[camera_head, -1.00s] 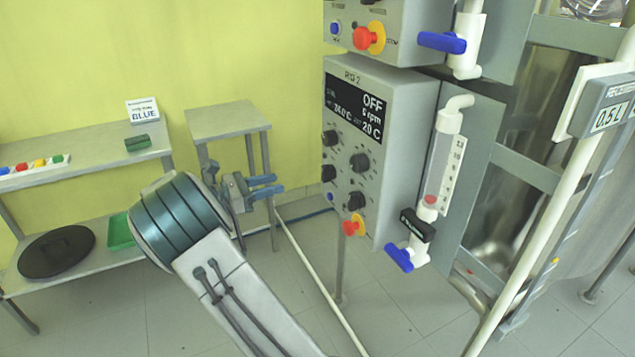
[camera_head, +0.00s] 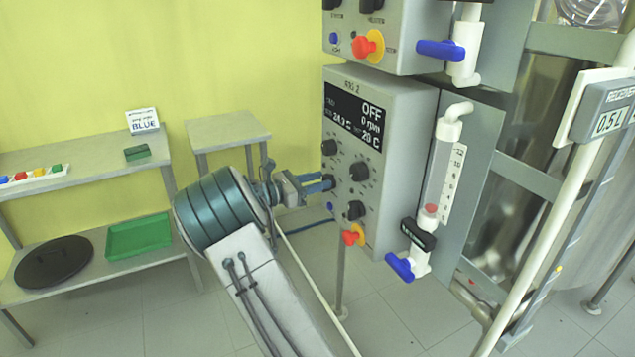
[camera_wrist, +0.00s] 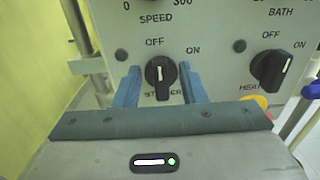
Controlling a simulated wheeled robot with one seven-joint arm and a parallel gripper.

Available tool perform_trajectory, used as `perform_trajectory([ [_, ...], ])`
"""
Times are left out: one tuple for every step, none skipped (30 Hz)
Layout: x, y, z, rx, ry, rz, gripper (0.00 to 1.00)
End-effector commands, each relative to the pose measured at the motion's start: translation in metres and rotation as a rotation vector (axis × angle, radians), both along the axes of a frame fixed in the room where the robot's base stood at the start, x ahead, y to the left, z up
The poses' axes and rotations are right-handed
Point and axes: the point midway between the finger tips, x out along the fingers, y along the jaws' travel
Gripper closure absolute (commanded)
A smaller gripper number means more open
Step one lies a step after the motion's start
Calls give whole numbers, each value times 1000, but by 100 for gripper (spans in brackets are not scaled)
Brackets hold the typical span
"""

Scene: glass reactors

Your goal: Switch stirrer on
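The stirrer knob (camera_wrist: 161,75) is a black rotary switch on the grey control box (camera_head: 398,125). My gripper (camera_wrist: 160,82) is open, with one blue finger on each side of the knob. A gap shows between knob and fingers. In the head view my gripper (camera_head: 328,183) is at the lower left knob of the box, which it partly hides. The display (camera_head: 355,112) reads OFF, 0 rpm.
The heater knob (camera_wrist: 271,70) sits close on the right in the wrist view. A red and yellow emergency button (camera_head: 353,236) is below. A valve with a blue handle (camera_head: 400,266) hangs beside the box. A grey side table (camera_head: 228,130) stands behind my arm.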

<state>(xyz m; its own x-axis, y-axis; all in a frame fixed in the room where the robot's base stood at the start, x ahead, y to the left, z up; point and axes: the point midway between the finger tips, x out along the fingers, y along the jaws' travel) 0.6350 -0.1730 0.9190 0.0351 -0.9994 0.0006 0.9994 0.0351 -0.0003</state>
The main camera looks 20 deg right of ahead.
Motion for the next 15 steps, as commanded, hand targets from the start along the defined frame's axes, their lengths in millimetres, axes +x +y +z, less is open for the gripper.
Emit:
perform_trajectory([
  [0,-1,0,0,0,0,63],
  [0,-2,0,0,0,0,63],
  [0,-2,0,0,0,0,63],
  [0,-2,0,0,0,0,63],
  [0,-2,0,0,0,0,63],
  [0,-2,0,0,0,-1,63],
  [0,-2,0,0,0,-1,63],
  [0,-2,0,0,0,-1,63],
  [0,-2,0,0,0,-1,71],
  [0,-2,0,0,0,-1,79],
  [0,-2,0,0,0,-1,88],
  [0,-2,0,0,0,-1,99],
  [0,-2,0,0,0,-1,100],
  [0,-2,0,0,0,-1,100],
  [0,-2,0,0,0,-1,100],
])
